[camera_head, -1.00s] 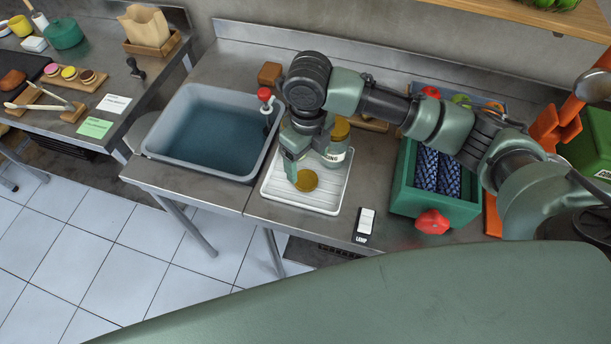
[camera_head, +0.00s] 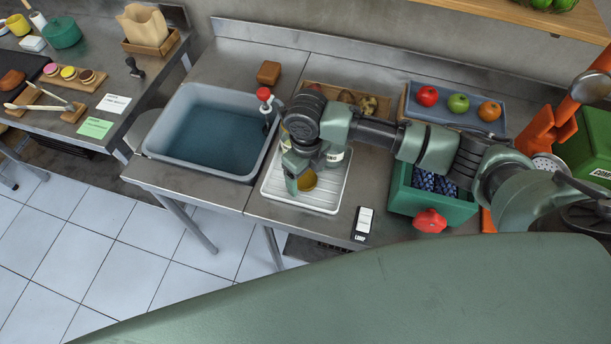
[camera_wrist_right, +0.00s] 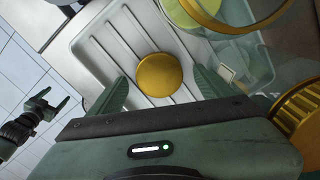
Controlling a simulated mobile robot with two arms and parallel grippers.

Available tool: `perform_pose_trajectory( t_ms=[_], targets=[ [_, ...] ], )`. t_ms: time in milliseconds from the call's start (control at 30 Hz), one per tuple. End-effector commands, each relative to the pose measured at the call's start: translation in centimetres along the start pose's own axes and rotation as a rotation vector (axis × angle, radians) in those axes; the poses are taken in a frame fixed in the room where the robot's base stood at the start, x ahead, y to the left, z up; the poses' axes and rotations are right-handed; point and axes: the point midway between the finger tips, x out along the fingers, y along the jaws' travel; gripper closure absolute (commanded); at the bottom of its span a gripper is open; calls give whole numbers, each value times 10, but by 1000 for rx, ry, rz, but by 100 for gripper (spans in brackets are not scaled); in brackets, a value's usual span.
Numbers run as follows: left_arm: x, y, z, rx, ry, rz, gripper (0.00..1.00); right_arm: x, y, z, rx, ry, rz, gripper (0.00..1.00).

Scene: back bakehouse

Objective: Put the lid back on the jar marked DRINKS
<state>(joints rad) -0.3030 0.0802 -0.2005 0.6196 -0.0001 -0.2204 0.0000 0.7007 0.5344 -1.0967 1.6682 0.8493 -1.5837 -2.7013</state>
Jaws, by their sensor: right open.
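A round gold lid (camera_head: 308,181) lies on the white ribbed tray (camera_head: 292,200), partly covered by my right gripper (camera_head: 302,182). In the right wrist view the lid (camera_wrist_right: 160,75) shows between the two spread fingers, with nothing held. A clear glass jar with a gold rim (camera_wrist_right: 203,16) stands just beyond, at the top of the wrist view. Another gold ribbed lid or cap (camera_wrist_right: 302,115) shows at its right edge. In the head view a jar label (camera_head: 337,158) peeks out behind my wrist; its words are unreadable. My left gripper (camera_wrist_right: 56,100) appears at the left of the wrist view, fingers apart.
A water-filled sink (camera_head: 212,130) is left of the tray, with a red-knobbed tap (camera_head: 264,94). A fruit tray (camera_head: 415,111) lies behind.

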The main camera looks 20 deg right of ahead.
Motion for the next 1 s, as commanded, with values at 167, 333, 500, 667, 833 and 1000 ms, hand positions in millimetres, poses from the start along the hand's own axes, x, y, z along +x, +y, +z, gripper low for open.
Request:
perform_pose_trajectory(
  t_ms=[167,333,500,667,833,1000],
  targets=[
    [0,0,0,0,0,0,25,1,0,0,-1,-1,0,20],
    [0,0,-1,-1,1,-1,25,1,0,0,-1,-1,0,23],
    [0,-1,-2,-1,2,-1,25,1,0,0,-1,-1,0,70],
    [0,-1,-2,-1,3,-1,25,1,0,0,-1,-1,0,83],
    [0,-1,-3,-1,3,-1,25,1,0,0,-1,-1,0,83],
    [2,-1,-3,-1,4,-1,25,-5,0,1,-1,-2,1,83]
  ],
)
